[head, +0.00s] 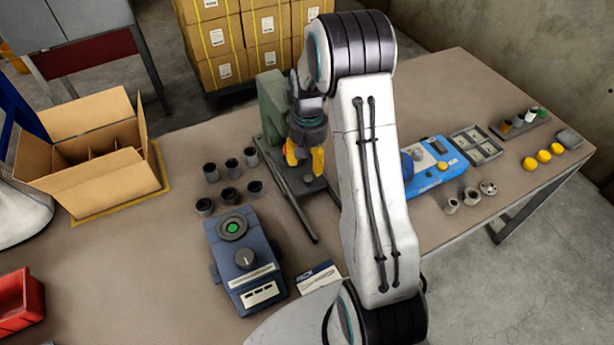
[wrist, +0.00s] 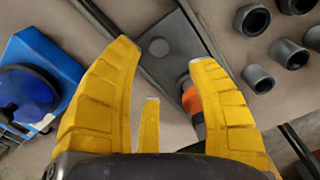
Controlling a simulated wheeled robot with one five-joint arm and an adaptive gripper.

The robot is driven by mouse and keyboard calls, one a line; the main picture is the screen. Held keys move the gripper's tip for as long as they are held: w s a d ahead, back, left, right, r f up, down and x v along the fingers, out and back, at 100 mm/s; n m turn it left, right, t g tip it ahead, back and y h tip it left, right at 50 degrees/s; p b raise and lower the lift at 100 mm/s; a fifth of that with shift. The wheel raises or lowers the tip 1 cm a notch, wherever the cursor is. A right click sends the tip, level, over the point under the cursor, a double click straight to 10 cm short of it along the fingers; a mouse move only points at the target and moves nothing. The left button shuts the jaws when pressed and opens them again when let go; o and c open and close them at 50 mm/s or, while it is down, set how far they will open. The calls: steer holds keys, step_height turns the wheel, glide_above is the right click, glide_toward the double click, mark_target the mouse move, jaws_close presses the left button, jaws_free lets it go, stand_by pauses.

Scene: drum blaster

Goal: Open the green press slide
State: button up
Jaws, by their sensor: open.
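The green press (head: 272,105) stands on the table near the middle of the head view, partly hidden by my arm. Its dark base (head: 302,184) lies below my gripper. My gripper (head: 304,158) points down beside the press column with its yellow fingers apart. In the wrist view, my gripper (wrist: 166,55) is open with nothing held. The grey press plate with a round disc (wrist: 159,47) shows between the fingertips. A grey post with an orange band (wrist: 191,100) is close beside the right finger. I cannot tell whether the finger touches it.
Several dark cups (head: 231,180) stand left of the press. A blue device with a green button (head: 240,260) is in front. A light-blue machine (head: 432,168) stands right of my arm. An open carton (head: 95,165) is at left. Some bare table lies between carton and cups.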

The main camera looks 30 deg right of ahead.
mark_target(308, 178)
steer(key=shift+f, duration=3.8)
steer(key=shift+c, duration=0.2)
jaws_close()
